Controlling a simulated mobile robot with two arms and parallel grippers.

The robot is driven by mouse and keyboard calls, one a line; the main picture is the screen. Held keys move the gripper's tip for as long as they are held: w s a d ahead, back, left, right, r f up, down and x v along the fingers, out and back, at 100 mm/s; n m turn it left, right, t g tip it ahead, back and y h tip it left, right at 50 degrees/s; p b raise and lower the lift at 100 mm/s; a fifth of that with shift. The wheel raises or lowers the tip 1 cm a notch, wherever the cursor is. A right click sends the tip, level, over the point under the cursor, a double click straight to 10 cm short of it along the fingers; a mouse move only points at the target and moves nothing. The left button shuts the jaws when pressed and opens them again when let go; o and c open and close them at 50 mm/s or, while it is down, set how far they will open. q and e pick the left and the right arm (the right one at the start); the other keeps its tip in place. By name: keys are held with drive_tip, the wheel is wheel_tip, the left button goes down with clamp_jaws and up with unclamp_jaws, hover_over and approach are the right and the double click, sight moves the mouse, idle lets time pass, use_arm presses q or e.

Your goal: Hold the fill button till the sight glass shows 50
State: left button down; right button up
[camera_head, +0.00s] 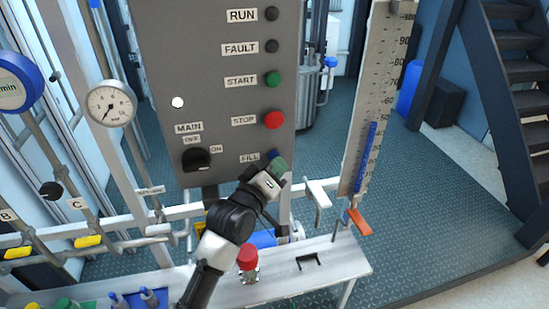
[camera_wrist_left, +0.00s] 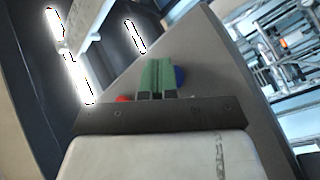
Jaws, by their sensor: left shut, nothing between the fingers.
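The control panel (camera_head: 215,75) carries a blue fill button (camera_head: 272,154) beside its FILL label, low on the right. My left gripper (camera_head: 277,166) is shut and empty, its green fingertips at the fill button and partly covering it. In the left wrist view the green fingers (camera_wrist_left: 157,77) overlap the blue button (camera_wrist_left: 180,76); I cannot tell whether it is pressed in. The sight glass (camera_head: 365,160) is a tilted-looking scale at the right with a blue column. The column's top is around the 50 mark, but the small digits are hard to read. My right gripper is not in view.
The red stop button (camera_head: 273,119) and green start button (camera_head: 273,79) sit above the fill button. A MAIN switch (camera_head: 197,159) is to the left. A red-topped knob (camera_head: 248,257) stands on the bench (camera_head: 320,262) below. An orange valve handle (camera_head: 358,222) is under the sight glass.

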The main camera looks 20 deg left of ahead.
use_arm(q)
drive_tip(key=shift+s+d, duration=0.1)
drive_tip(key=shift+s, duration=0.05)
drive_tip(key=shift+s+d+p, duration=0.35)
drive_tip(key=shift+s+p, duration=0.1)
drive_tip(key=shift+s, duration=0.15)
drive_tip(key=s+d+p, duration=0.1)
drive_tip(key=s, duration=0.1)
drive_tip(key=s+d, duration=0.1)
drive_tip(key=s, duration=0.1)
drive_tip(key=shift+d+p, duration=0.4)
drive_tip(key=shift+f, duration=0.15)
idle(0.4)
